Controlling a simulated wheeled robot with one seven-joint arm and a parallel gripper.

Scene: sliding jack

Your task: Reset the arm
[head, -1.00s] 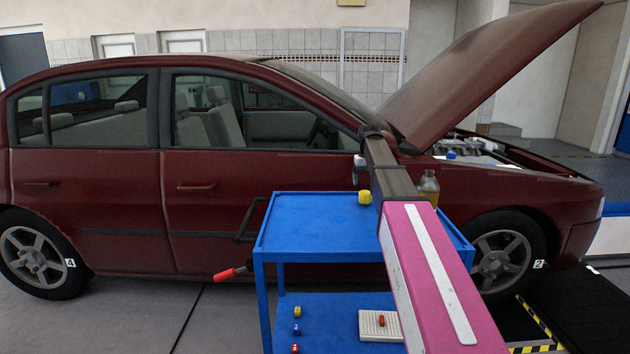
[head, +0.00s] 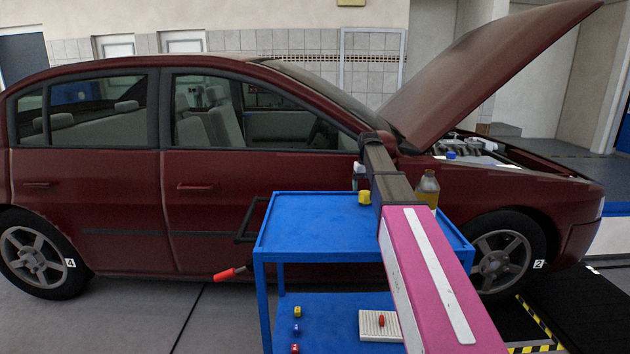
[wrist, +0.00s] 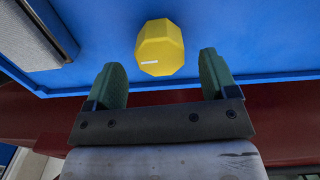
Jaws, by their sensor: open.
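My arm (head: 395,190) reaches from the bottom of the head view over the right part of the blue cart. My gripper (wrist: 162,72) shows in the wrist view with its two green fingers wide apart and nothing between them. A yellow faceted piece (wrist: 160,47) lies on the blue cart top just beyond the fingertips, apart from them. In the head view the yellow piece (head: 364,197) sits near the cart's far edge, beside my arm. Only a small part of the gripper shows there, above the yellow piece; my arm hides much of the rest.
The blue cart (head: 305,225) stands before a dark red car (head: 110,200) with its hood raised. A bottle of amber liquid (head: 428,189) stands right of my arm. A red-handled tool (head: 229,274) sticks out left of the cart. The cart top's left part is clear.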

